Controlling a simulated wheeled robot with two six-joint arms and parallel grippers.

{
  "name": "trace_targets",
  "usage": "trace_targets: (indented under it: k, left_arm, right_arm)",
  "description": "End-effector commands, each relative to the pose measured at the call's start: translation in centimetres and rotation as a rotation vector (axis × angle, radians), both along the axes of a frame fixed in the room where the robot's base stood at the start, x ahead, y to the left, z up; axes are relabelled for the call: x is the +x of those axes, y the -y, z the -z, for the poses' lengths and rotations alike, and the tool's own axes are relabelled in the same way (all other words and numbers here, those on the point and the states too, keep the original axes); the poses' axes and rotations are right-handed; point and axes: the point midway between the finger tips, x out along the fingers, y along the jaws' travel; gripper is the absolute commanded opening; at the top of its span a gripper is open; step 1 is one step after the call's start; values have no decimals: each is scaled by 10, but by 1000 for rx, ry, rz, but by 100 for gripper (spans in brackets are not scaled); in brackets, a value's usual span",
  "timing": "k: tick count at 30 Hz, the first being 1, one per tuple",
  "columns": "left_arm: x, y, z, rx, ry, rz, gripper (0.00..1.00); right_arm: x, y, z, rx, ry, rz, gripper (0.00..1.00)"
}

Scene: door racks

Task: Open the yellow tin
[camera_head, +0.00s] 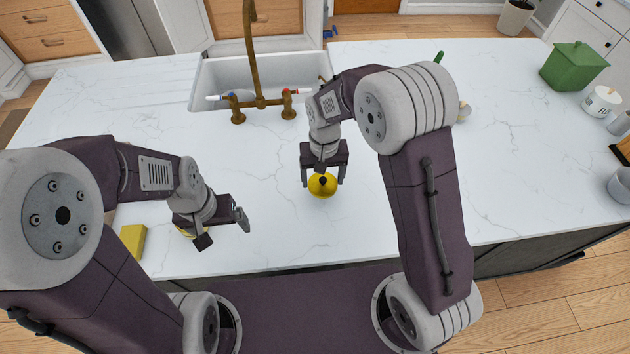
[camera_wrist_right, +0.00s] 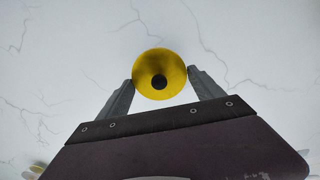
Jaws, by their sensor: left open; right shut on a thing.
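A round yellow lid-like piece with a dark knob (camera_head: 323,190) is between the fingers of my right gripper (camera_head: 322,180). In the right wrist view, the yellow round piece (camera_wrist_right: 174,65) shows as a disc from above, with the right gripper (camera_wrist_right: 160,82) shut on its sides. I cannot tell whether a tin body is under it. My left gripper (camera_head: 226,229) is open and empty, low over the counter at the left. A bit of another yellow thing (camera_head: 187,233) shows behind the left wrist, mostly hidden.
A yellow block (camera_head: 133,239) lies on the white counter (camera_head: 265,190) at the left. The sink (camera_head: 215,78) with a brass tap (camera_head: 259,95) is behind. A green canister (camera_head: 574,65) stands far right. The counter between the grippers is clear.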

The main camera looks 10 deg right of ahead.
Motion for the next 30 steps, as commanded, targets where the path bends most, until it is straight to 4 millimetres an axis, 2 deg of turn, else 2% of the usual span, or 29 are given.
trace_targets:
  k: [3, 8, 15, 27, 28, 30]
  left_arm:
    - [0, 0, -5, 0, 0, 0, 91]
    - [0, 0, -4, 0, 0, 0, 91]
    - [0, 0, -12, 0, 0, 0, 91]
    - [0, 0, -8, 0, 0, 0, 91]
    - [0, 0, -8, 0, 0, 0, 91]
    - [0, 0, -9, 0, 0, 0, 91]
  right_arm:
    - [11, -11, 8, 0, -1, 0, 28]
    - [14, -14, 13, 0, 0, 0, 28]
    - [13, -13, 48, -1, -2, 1, 28]
    - [14, -13, 56, 0, 0, 0, 28]
    - [14, -13, 55, 0, 1, 0, 82]
    - [14, -13, 55, 0, 1, 0, 98]
